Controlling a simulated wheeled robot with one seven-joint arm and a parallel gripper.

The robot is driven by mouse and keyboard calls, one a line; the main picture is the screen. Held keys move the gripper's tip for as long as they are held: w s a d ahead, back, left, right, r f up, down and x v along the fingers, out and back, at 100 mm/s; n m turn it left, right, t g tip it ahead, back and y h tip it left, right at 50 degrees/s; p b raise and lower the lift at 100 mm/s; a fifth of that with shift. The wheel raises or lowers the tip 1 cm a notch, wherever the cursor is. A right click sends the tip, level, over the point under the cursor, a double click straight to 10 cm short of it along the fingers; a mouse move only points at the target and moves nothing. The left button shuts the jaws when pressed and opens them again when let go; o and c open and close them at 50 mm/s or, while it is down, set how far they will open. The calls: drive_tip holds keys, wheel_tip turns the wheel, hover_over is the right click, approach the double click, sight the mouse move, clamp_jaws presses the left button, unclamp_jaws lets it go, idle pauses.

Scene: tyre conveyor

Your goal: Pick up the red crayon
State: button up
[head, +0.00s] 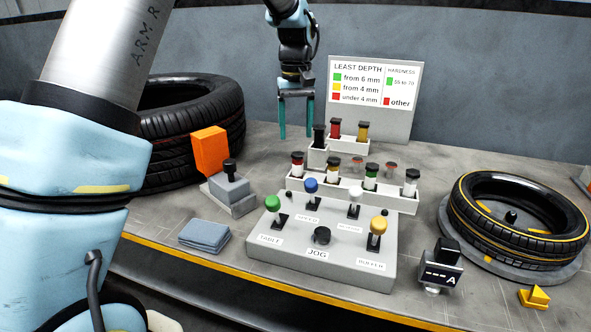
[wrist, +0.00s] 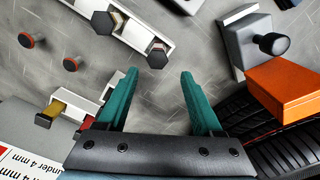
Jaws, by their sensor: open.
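My gripper (head: 296,134) hangs fingers-down, open and empty, above and behind the racks and left of the sign. In the wrist view its teal fingers (wrist: 158,76) are spread apart. A red crayon with a black cap (head: 336,130) stands upright in the grey back rack (head: 348,147), between a black crayon (head: 319,135) and a yellow one (head: 362,131). Another crayon with red below its black cap (head: 297,162) stands at the left end of the front rack (head: 400,203).
A control box with coloured knobs (head: 280,250) stands in front of the racks. A grey block with a black knob (head: 232,187) and an orange block (head: 210,150) are at left. The sign (head: 400,110) rises behind. Tyres (head: 190,130) (head: 515,235) lie on both sides.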

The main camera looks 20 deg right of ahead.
sight(298, 154)
drive_tip(key=f, duration=0.4)
drive_tip(key=f+p, duration=0.1)
drive_tip(key=f, duration=0.3)
drive_tip(key=shift+s+d+f, duration=0.1)
drive_tip(key=shift+d+f, duration=0.1)
drive_tip(key=shift+f, duration=0.05)
drive_tip(key=shift+c, duration=0.3)
clamp_jaws()
